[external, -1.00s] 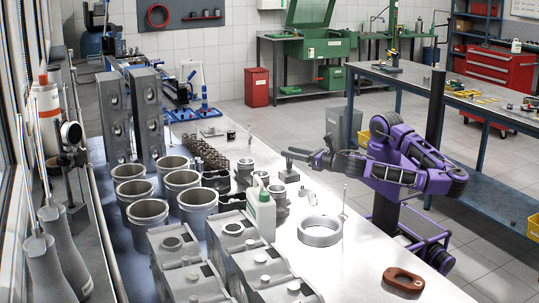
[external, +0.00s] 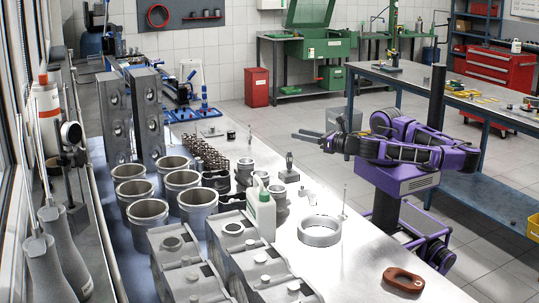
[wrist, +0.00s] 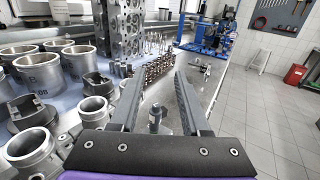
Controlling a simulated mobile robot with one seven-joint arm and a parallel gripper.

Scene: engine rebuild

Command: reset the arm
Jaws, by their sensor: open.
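My gripper (external: 308,135) is at the end of my purple arm, held above the right edge of the workbench (external: 325,268) in the external view. Its two grey fingers are apart with nothing between them, and they point left over the bench. In the wrist view my gripper (wrist: 156,95) is open too. A small metal part (wrist: 155,117) stands on the bench beyond and below the fingers, seen through the gap. It is not held.
Grey cylinder liners (external: 147,215), engine blocks (external: 262,268), a white-green bottle (external: 262,212), a metal ring (external: 320,231) and a red-brown part (external: 403,280) stand on the bench. Another table (external: 440,87) is behind my arm.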

